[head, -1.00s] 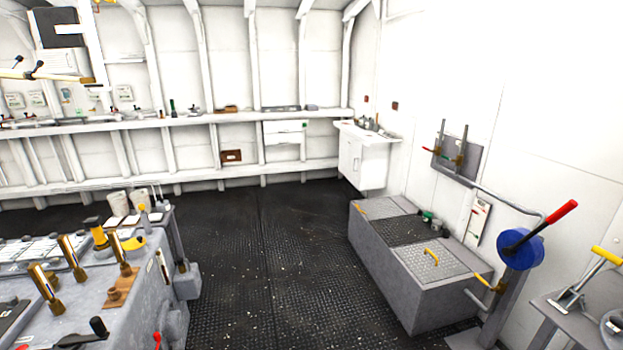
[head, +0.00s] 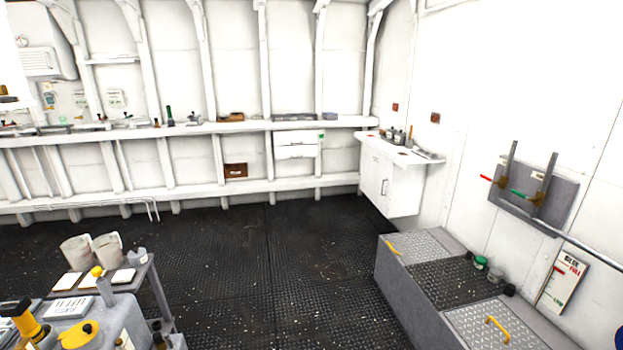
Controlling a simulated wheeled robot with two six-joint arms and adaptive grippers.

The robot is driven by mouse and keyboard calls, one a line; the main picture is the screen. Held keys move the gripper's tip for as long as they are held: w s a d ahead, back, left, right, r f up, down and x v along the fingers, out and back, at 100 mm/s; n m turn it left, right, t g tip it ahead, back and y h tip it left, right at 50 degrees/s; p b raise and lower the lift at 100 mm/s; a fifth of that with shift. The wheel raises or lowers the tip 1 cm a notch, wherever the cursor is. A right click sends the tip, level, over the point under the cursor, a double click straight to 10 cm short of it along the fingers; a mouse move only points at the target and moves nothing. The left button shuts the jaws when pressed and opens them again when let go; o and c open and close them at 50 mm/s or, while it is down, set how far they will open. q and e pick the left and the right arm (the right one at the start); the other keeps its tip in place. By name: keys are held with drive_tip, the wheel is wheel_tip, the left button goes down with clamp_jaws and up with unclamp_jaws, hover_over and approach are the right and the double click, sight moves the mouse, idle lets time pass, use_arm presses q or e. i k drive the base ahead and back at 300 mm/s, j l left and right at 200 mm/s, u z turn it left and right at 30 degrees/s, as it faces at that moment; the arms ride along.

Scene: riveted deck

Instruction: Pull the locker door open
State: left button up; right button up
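A white wall locker (head: 391,178) hangs in the back right corner, below a small counter top with bottles on it. Its door (head: 377,180) faces left into the room and looks closed. A thin vertical handle (head: 384,187) shows on the door. Neither of my grippers is in the head view, so I cannot see whether they are open or shut.
A grey deck box (head: 425,290) with yellow handles stands at the lower right, in front of the locker. A grey console (head: 100,325) and a small table with buckets (head: 92,250) are at the lower left. Dark textured floor (head: 270,260) between them is clear.

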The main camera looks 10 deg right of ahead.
sight(376, 170)
drive_tip(key=i+l+z, duration=0.2)
drive_tip(key=i, duration=1.15)
drive_tip(key=i+l+z, duration=0.2)
drive_tip(key=i, duration=1.15)
drive_tip(key=i+j+u, duration=0.1)
drive_tip(key=i, duration=0.6)
drive_tip(key=i+j+u, duration=0.1)
drive_tip(key=i+j, duration=0.15)
drive_tip(key=i, duration=0.5)
drive_tip(key=i+j+z, duration=0.45)
drive_tip(key=i, duration=0.2)
drive_tip(key=i+j+z, duration=0.5)
drive_tip(key=i+j, duration=0.1)
drive_tip(key=j, duration=0.05)
